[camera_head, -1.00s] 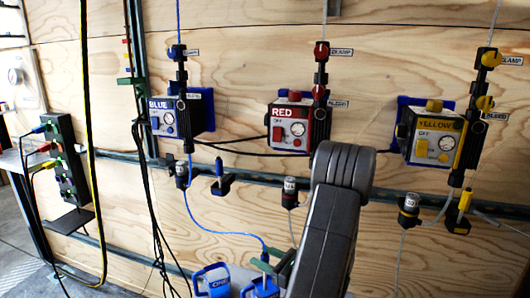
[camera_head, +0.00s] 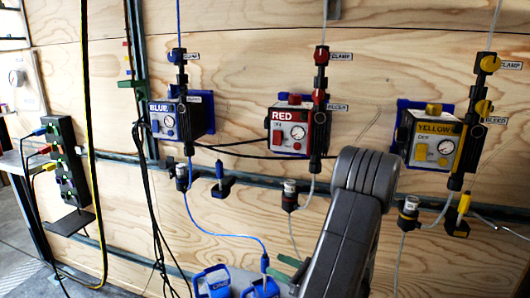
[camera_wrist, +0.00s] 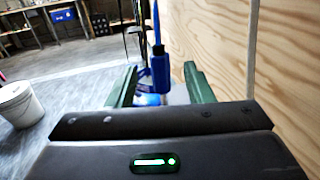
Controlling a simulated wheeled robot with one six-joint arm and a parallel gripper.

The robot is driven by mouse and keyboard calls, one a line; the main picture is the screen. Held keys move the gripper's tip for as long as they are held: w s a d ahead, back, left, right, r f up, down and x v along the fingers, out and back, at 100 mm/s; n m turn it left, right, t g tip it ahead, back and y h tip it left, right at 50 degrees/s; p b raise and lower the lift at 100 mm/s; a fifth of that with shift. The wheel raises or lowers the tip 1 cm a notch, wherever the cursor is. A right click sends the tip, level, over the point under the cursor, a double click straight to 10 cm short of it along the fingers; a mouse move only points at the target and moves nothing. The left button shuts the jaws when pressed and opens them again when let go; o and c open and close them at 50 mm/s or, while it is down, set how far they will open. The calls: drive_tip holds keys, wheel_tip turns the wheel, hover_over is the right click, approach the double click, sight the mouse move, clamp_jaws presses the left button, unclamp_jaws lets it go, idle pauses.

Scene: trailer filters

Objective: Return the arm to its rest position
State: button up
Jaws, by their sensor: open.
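My gripper (camera_wrist: 161,68) shows in the wrist view with its two green fingers spread apart. A blue part with a black cap (camera_wrist: 159,68) and a blue tube above it appears between the fingers in that view, beyond the gripper body; I cannot tell whether a finger touches it. In the head view my grey arm rises at the lower centre-right, in front of the wall. My green fingers show low at its left, partly hidden by the arm.
On the plywood wall hang the blue unit (camera_head: 163,121), red unit (camera_head: 289,132) and yellow unit (camera_head: 431,141). Two blue-handled items (camera_head: 212,282) stand at the bottom. Black cables hang at left. A white bucket (camera_wrist: 18,104) stands on the floor at left.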

sight(268, 262)
drive_tip(key=v, duration=0.8)
drive_tip(key=b+x, duration=0.1)
drive_tip(key=x, duration=1.3)
drive_tip(key=shift+s+f, duration=0.1)
wheel_tip(268, 262, up, 10)
drive_tip(key=p, duration=0.7)
drive_tip(key=shift+d, duration=0.15)
